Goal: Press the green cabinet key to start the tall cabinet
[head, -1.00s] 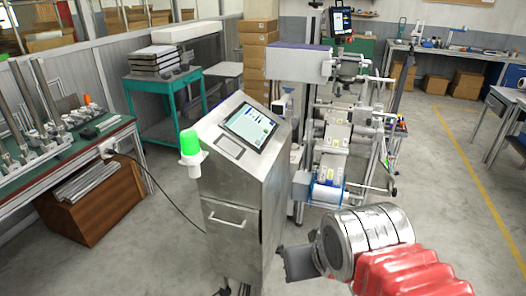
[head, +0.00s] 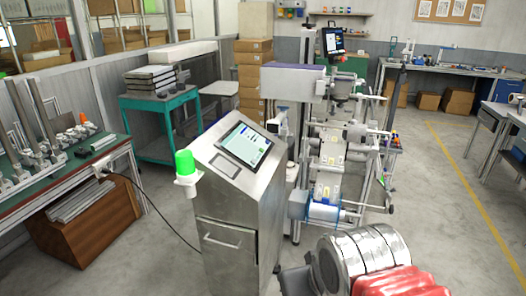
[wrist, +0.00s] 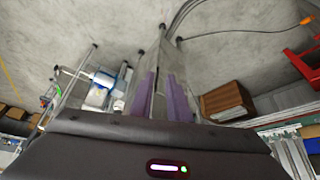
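The tall cabinet (head: 226,212) is a steel, slope-topped unit near the centre of the head view, with a lit screen (head: 243,145) on its top. A green cap (head: 185,163) on a white base sticks out at its upper left side. No other green key can be made out. My arm is at the lower right of the head view, apart from the green cap. The dark end of my gripper (head: 297,281) shows only in part there. In the wrist view, my gripper's dark body fills the bottom; its opening is unclear. The green cap is not visible there.
A green-topped bench (head: 70,165) with metal posts stands left, with a brown box (head: 85,228) below. A cable runs on the floor between bench and cabinet. A reel machine (head: 330,150) stands right of the cabinet. Open floor (head: 450,200) lies at right.

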